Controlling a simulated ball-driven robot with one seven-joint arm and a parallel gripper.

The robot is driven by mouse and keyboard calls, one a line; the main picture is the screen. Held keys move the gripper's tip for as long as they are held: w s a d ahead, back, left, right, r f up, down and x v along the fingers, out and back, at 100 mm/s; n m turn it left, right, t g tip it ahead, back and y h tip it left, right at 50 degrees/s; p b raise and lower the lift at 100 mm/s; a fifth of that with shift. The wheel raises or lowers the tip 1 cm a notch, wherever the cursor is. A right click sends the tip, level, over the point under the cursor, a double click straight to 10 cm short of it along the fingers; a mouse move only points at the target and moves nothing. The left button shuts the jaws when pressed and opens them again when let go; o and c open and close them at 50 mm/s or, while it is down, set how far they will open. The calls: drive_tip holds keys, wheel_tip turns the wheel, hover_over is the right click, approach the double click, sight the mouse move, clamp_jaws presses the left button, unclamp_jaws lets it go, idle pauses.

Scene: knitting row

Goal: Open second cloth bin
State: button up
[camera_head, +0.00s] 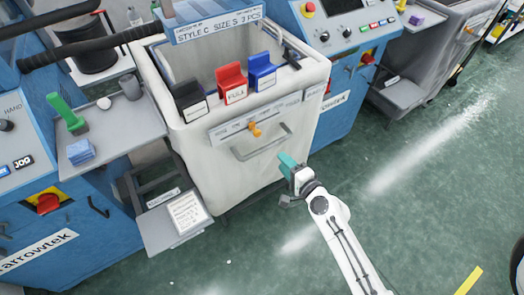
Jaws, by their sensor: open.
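A white cloth bin (200,148) stands in the middle, between blue machines. Its front has a grey bar handle (262,146) and an orange knob (254,129) above it. Black, red and blue tags stand along its front rim; the red one (232,82) reads "FULL". My gripper (288,163), with a teal finger side showing, is open and empty just below and right of the handle. The handle is not between its fingers. I cannot tell the exact depth gap between them. A second, grey bin (404,88) stands farther right, partly cut off by the frame.
A grey side shelf (110,138) with a green tool, blue block and cups is left of the white bin. A low shelf (166,232) with a paper pad juts out at lower left. Blue machines (345,75) flank the bin. Green floor (400,200) to the right is clear.

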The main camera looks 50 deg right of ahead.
sight(269, 148)
drive_tip(key=x, duration=1)
drive_tip(key=shift+w+p, duration=0.1)
drive_tip(key=shift+p, duration=0.2)
clamp_jaws()
